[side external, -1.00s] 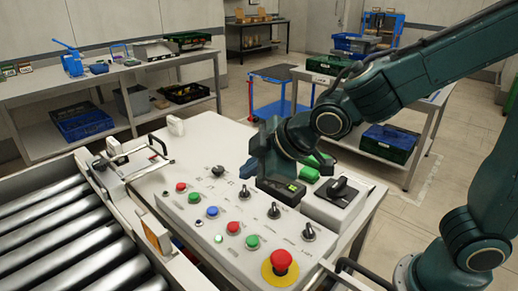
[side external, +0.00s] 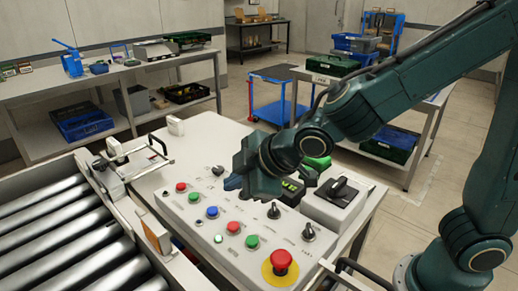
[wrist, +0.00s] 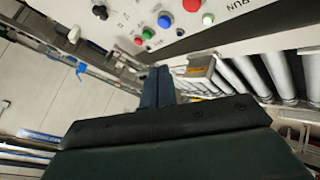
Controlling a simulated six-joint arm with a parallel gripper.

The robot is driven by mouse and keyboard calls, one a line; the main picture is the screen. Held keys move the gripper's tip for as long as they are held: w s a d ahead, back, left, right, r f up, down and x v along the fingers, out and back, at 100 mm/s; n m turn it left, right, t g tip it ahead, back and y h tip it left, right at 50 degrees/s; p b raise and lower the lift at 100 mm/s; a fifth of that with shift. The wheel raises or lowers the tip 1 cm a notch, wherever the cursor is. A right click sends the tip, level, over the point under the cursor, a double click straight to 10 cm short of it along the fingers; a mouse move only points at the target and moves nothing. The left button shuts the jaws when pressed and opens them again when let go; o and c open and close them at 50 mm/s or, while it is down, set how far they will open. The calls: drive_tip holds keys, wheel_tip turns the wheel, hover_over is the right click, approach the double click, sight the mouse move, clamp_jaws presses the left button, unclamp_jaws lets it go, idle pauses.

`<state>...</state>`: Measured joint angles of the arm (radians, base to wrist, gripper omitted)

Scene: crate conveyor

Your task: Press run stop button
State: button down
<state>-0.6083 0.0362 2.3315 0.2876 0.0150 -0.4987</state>
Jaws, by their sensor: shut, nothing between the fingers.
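In the side view, a red button (side external: 233,227) stands in the front row of the sloped grey control panel (side external: 175,208), beside a green button (side external: 252,241). A second red button (side external: 181,187) stands in the back row. In the wrist view, one red button (wrist: 192,5) is at the top edge, near RUN lettering and a lit green lamp (wrist: 208,19). My gripper (side external: 230,183) is shut and empty, with dark blue fingers, above the panel's back part. It appears apart from the buttons. Its fingers also show in the wrist view (wrist: 157,80).
A red emergency stop on a yellow ring (side external: 281,262) sits at the panel's near end. Black selector knobs (side external: 273,210) and a boxed rotary switch (side external: 342,188) are to the right. A roller conveyor (side external: 60,235) lies left. The white tabletop behind the panel is largely clear.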

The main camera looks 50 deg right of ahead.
sight(238, 227)
drive_tip(key=shift+f, duration=4)
drive_tip(key=shift+f, duration=0.9)
drive_tip(key=shift+r, duration=0.2)
idle(0.3)
drive_tip(key=shift+r, duration=0.7)
drive_tip(key=shift+r, duration=0.15)
drive_tip(key=shift+r, duration=2.35)
drive_tip(key=shift+d, duration=0.15)
